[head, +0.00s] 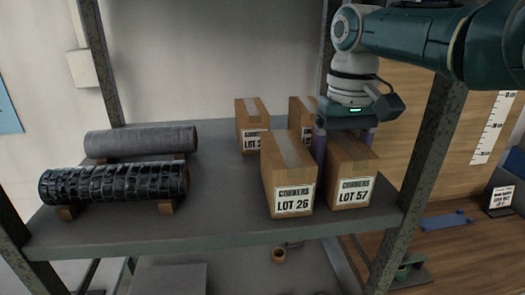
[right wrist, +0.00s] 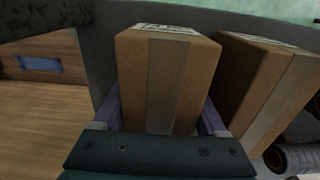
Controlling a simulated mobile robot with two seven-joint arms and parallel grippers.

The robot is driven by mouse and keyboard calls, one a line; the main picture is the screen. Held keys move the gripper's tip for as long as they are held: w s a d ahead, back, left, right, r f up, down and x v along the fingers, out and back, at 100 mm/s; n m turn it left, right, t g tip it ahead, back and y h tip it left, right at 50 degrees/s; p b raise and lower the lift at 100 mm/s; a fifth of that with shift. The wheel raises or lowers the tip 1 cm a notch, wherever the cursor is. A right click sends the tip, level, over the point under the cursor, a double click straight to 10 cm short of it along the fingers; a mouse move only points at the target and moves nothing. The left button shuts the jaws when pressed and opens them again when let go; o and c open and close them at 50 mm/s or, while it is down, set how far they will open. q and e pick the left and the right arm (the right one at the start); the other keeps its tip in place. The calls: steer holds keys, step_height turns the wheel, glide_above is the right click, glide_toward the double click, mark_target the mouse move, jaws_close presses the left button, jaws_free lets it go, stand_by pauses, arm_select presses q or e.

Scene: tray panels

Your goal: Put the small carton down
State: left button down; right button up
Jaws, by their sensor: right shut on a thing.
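A small brown carton labelled LOT 57 (head: 352,177) is upright near the front right of the grey metal shelf (head: 225,205). My right gripper (head: 345,142) comes down from above and is shut on this carton, with a finger on either side. In the right wrist view the held carton (right wrist: 166,75) sits between the purple fingers. Its base looks level with the shelf surface, but I cannot tell whether it bears on it. My left gripper is not in view.
A LOT 26 carton (head: 288,175) stands close on the left of the held one. Two more cartons stand behind, one at back left (head: 252,122) and one partly hidden (head: 300,112). Two rollers, grey (head: 140,140) and black (head: 115,184), lie at left. A metal post (head: 428,150) rises at right.

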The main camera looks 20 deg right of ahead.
steer(key=shift+f, duration=0.1)
steer(key=o, duration=1.6)
steer(key=shift+c, duration=0.2)
steer(key=shift+r, duration=0.3)
step_height(320, 180, up, 12)
steer(key=shift+f+b, duration=0.15)
steer(key=shift+b, duration=0.3)
